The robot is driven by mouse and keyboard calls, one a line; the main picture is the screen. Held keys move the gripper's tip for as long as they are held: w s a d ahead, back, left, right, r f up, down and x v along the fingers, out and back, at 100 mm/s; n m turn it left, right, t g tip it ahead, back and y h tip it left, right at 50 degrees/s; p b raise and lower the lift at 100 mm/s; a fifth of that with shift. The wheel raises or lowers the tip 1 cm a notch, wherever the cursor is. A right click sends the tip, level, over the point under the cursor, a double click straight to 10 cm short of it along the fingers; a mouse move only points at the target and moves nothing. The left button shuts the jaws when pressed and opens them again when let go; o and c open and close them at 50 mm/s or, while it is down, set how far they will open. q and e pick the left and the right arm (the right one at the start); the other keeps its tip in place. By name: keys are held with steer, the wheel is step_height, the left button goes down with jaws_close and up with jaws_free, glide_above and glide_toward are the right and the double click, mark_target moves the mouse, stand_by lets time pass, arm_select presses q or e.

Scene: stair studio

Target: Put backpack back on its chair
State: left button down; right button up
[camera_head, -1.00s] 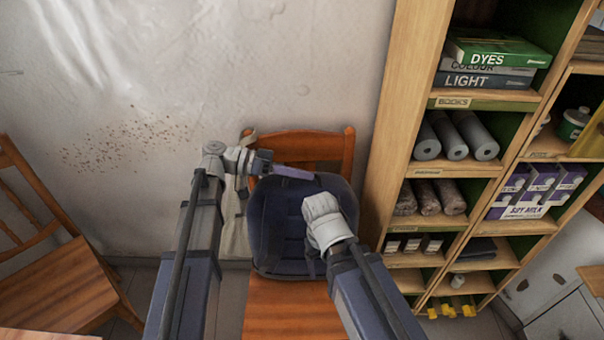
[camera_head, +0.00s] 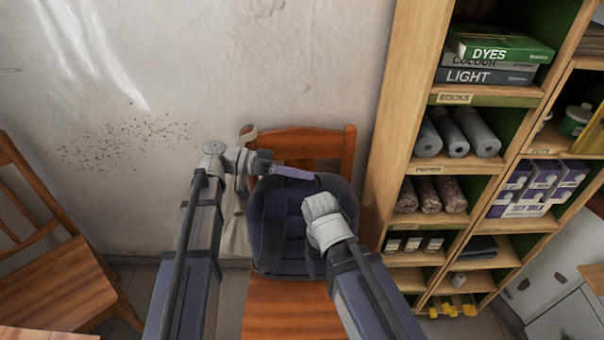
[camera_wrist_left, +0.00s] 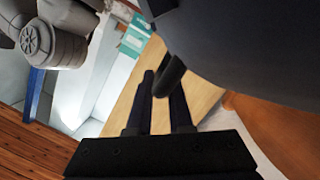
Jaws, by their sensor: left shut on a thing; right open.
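The dark navy backpack (camera_head: 283,225) stands upright on the seat of the wooden chair (camera_head: 285,310), in front of its slatted backrest (camera_head: 315,143). My left gripper (camera_head: 293,173) is at the top of the backpack, shut on its dark top loop. In the left wrist view the loop (camera_wrist_left: 169,76) lies between the fingers, and the bag's dark body (camera_wrist_left: 245,45) fills the upper right. My right gripper (camera_head: 318,258) is open in front of the backpack's right side; its fingers are mostly hidden by its wrist and the dark cloth.
A wooden shelf unit (camera_head: 398,110) with books, rolls and cartons stands close on the right. Another wooden chair (camera_head: 55,285) is at the left. A pale cloth bag (camera_head: 234,225) hangs from the backrest's left corner, partly behind my left arm. The wall is close behind.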

arm_select(q)
steer(key=c, duration=1.1)
jaws_free()
steer(key=o, duration=0.4)
steer(key=shift+c, duration=0.2)
